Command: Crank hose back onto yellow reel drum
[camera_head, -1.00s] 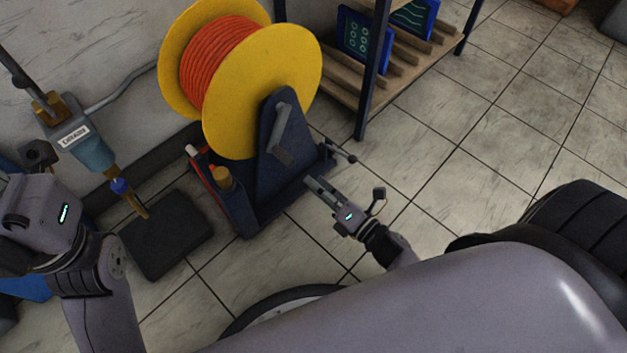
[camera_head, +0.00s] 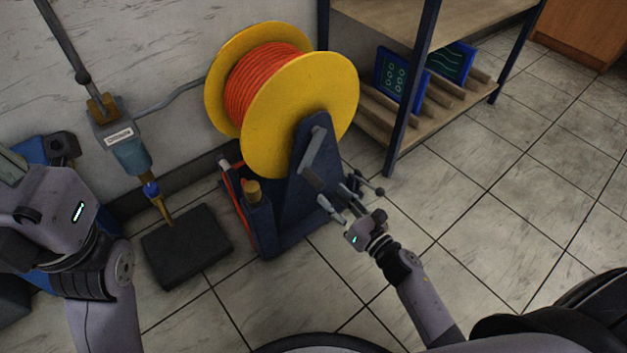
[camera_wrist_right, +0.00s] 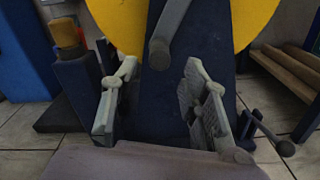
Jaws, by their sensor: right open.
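The yellow reel drum (camera_head: 300,115) carries orange hose (camera_head: 265,80) wound between its two flanges. It stands on a dark blue frame (camera_head: 290,205). The grey crank (camera_head: 314,150) is on the frame's near side, with its grip (camera_head: 312,178) hanging low. My right gripper (camera_head: 338,196) is open and empty, just below and right of the grip. In the right wrist view, the crank (camera_wrist_right: 168,30) comes down between and beyond the open fingers (camera_wrist_right: 158,100), touching neither. My left gripper (camera_head: 40,215) is at the left edge, its fingers mostly cut off.
A lever with a dark ball end (camera_head: 372,188) sticks out beside my right fingers. A shelf (camera_head: 405,100) stands right of the reel. A dark pad (camera_head: 187,245) and a hanging nozzle unit (camera_head: 125,145) are left. Tiled floor at right is clear.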

